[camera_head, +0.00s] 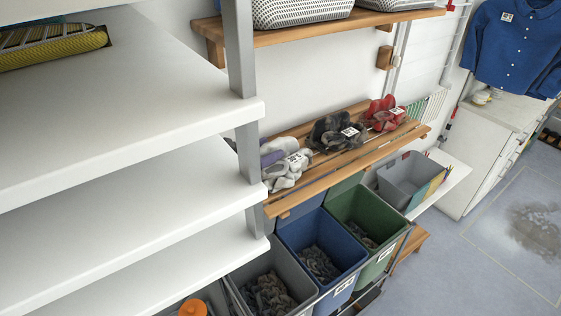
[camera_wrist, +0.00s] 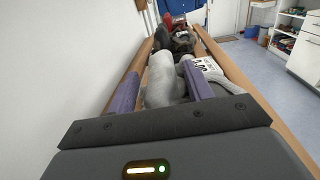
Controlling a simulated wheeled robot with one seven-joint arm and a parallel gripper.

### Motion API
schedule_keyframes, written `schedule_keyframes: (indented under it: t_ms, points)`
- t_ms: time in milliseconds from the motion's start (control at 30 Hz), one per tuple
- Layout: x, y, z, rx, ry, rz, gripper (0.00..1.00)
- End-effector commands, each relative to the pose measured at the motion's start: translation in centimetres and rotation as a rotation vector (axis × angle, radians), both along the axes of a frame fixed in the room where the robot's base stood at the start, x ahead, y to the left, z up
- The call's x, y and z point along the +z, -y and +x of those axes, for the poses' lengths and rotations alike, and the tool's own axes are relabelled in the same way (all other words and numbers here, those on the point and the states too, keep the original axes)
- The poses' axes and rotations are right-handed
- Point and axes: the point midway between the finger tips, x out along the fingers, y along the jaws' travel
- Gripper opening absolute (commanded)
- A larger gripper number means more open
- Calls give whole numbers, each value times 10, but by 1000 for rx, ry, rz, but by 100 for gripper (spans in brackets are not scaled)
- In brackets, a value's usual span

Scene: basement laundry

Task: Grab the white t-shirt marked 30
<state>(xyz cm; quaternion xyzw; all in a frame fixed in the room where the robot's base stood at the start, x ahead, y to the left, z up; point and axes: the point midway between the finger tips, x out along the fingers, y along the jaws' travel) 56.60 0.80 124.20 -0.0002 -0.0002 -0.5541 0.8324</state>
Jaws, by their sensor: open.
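A crumpled white-grey t-shirt (camera_head: 286,172) lies on a slatted wooden shelf (camera_head: 345,160), at its near left end in the head view. It carries a white tag, too small to read there. In the wrist view the t-shirt (camera_wrist: 163,78) lies ahead, with its tag to the right, marked with dark characters I cannot read surely. My gripper (camera_wrist: 161,90) is open, its two purple fingers apart with part of the t-shirt between them. Whether they touch the cloth I cannot tell.
A dark bundle (camera_head: 328,131) and a red bundle (camera_head: 383,112), both tagged, lie farther along the shelf. White shelves (camera_head: 130,130) with a grey post (camera_head: 246,130) stand left. A blue bin (camera_head: 322,243) and green bin (camera_head: 367,208) stand below. A white wall runs behind.

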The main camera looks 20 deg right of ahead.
Motion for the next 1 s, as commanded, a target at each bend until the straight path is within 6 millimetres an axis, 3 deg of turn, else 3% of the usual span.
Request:
schedule_keyframes:
  t_ms: [267,500,533,833,1000]
  points:
    - [0,0,0,-1,0,0,49]
    - [0,0,0,-1,0,0,2]
    - [0,0,0,-1,0,0,0]
    - [2,0,0,0,1,1,0]
    - [16,0,0,0,2,4,0]
